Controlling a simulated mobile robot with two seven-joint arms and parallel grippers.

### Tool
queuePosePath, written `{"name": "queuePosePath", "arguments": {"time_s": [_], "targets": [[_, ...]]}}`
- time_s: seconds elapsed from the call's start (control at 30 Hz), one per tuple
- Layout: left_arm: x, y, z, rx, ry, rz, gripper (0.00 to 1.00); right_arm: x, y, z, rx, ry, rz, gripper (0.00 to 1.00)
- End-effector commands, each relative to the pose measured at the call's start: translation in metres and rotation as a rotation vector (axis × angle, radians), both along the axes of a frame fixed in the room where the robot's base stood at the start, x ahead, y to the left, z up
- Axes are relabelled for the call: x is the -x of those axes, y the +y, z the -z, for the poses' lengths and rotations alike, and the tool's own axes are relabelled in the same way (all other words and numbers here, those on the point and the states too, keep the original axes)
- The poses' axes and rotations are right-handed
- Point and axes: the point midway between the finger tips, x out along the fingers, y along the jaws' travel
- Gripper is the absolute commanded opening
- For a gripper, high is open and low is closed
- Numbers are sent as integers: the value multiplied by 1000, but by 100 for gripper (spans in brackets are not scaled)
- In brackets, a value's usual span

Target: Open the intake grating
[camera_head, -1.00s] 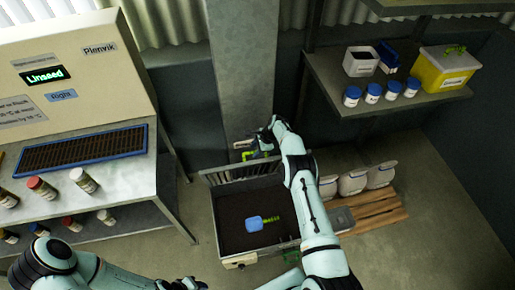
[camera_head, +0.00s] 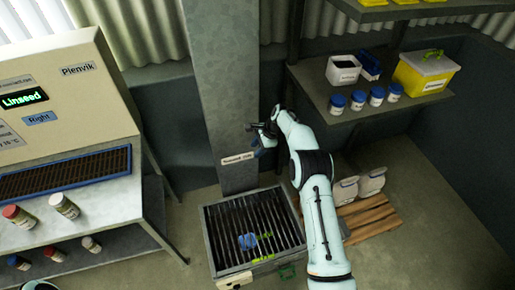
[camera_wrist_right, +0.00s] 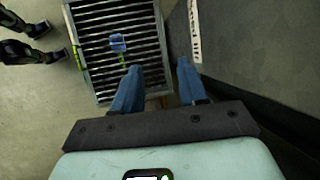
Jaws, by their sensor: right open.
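The intake grating (camera_head: 225,215), a frame of dark bars, lies flat over the intake box (camera_head: 207,245) on the floor. A blue scoop (camera_head: 247,241) with a green handle shows through the bars; the right wrist view also shows the grating (camera_wrist_right: 107,20) and scoop (camera_wrist_right: 118,43). A green part (camera_head: 287,271) sits at the box's front edge. My right gripper (camera_head: 260,136) is open and empty beside the grey column, above and behind the grating, apart from it. Its blue fingers (camera_wrist_right: 158,88) are spread in the wrist view. My left gripper cannot be made out.
The grey column (camera_head: 223,80) with a label stands behind the box. The beige press (camera_head: 75,100) and its bench are at left. A shelf (camera_head: 350,112) with jars and a yellow tub is at right. White sacks (camera_head: 371,182) and a wooden pallet (camera_head: 372,222) lie right of the box.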

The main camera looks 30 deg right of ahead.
Motion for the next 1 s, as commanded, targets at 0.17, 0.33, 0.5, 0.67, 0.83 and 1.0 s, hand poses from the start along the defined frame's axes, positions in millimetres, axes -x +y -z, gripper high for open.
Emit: {"name": "queuePosePath", "arguments": {"time_s": [0.17, 0.33, 0.5, 0.67, 0.83, 1.0], "targets": [[0, 0, 0, 0, 0, 0, 43, 0, 0, 0, 0, 1, 0, 42], [0, 0, 0, 0, 0, 0, 43, 0, 0, 0, 0, 0, 0, 42], [0, 0, 0, 0, 0, 0, 43, 1, 1, 4, 1, 3, -4, 42], [0, 0, 0, 0, 0, 0, 43, 17, 9, 39, 30, 17, -60, 42], [0, 0, 0, 0, 0, 0, 43, 60, 33, 105, 92, 37, -213, 42], [0, 0, 0, 0, 0, 0, 43, 118, 66, 161, 148, 46, -410, 42]]}}
